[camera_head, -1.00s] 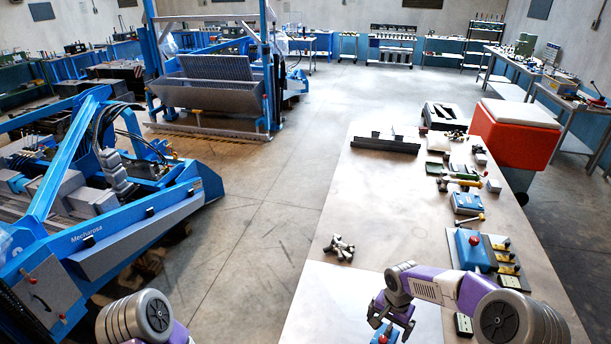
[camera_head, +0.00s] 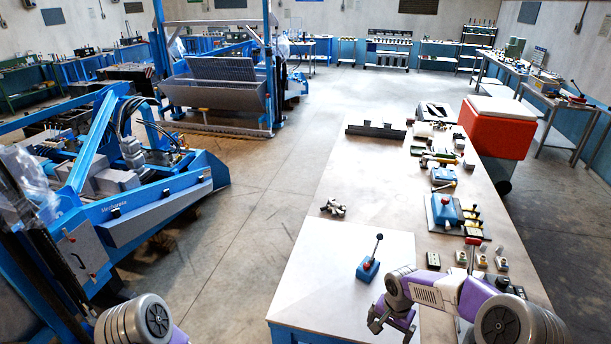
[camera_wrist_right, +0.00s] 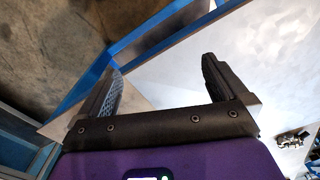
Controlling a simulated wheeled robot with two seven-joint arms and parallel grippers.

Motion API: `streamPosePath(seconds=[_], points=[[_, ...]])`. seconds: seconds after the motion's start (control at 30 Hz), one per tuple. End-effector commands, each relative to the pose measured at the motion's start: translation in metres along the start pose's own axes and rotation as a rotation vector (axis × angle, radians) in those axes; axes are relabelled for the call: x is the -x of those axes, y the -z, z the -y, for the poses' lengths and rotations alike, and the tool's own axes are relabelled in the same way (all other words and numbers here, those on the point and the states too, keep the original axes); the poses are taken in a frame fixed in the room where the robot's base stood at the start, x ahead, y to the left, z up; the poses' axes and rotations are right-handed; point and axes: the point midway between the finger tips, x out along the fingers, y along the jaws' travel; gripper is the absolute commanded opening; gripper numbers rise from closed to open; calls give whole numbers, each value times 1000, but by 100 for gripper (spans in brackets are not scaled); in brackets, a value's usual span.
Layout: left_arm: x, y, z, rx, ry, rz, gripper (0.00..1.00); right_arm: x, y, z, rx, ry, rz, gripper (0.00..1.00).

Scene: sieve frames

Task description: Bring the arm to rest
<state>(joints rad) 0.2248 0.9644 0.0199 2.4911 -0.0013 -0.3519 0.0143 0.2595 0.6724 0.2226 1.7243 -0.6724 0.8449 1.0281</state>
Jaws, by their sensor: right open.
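My right arm, purple and grey, comes in at the lower right of the head view. Its right gripper (camera_head: 388,322) hangs over the near part of the table (camera_head: 310,290), in front of a blue box with a black lever (camera_head: 367,270). In the right wrist view the right gripper (camera_wrist_right: 163,75) shows two black fingers spread apart, with nothing between them. A blue table edge passes behind the fingers. Of my left arm only a grey and purple link shows at the lower left of the head view; its gripper is out of view.
A small metal part (camera_head: 333,207) lies on the table's left side. Several switches, boxes and tools line its right side. A black rail (camera_head: 376,131) lies at the far end. A red bin (camera_head: 497,127) stands beyond the table. Blue machinery (camera_head: 150,215) stands left; the floor between is clear.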

Motion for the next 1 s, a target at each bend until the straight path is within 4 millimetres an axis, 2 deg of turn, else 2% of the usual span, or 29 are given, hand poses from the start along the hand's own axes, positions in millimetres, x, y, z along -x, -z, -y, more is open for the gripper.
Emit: streamPosePath(seconds=[0.03, 0.17, 0.37, 0.47, 0.57, 0.6, 0.7, 0.83, 1.0], points=[[-9, 0, 3, 0, 0, 0, 0, -20, -11, 4, 28, 17, 25, 100], [-22, 1, 8, 0, 0, 0, 0, -55, -34, 12, 89, 70, 69, 100], [-46, 3, 17, 0, 0, -2, 0, -116, -80, 23, 183, 167, 136, 100], [-64, 3, 24, 0, 0, 0, 0, -155, -111, 26, 232, 229, 170, 100], [-88, 4, 33, 0, 0, 0, 0, -203, -150, 26, 279, 296, 198, 100], [-98, 4, 37, 0, 0, 0, 0, -223, -168, 23, 296, 321, 204, 100], [-123, 6, 46, 0, 0, 0, 0, -267, -205, 12, 330, 362, 196, 100], [-146, 7, 54, 0, 0, 0, 0, -304, -238, -7, 362, 367, 162, 100], [-157, 7, 59, 0, 0, 0, 0, -324, -256, -25, 391, 346, 125, 100]])
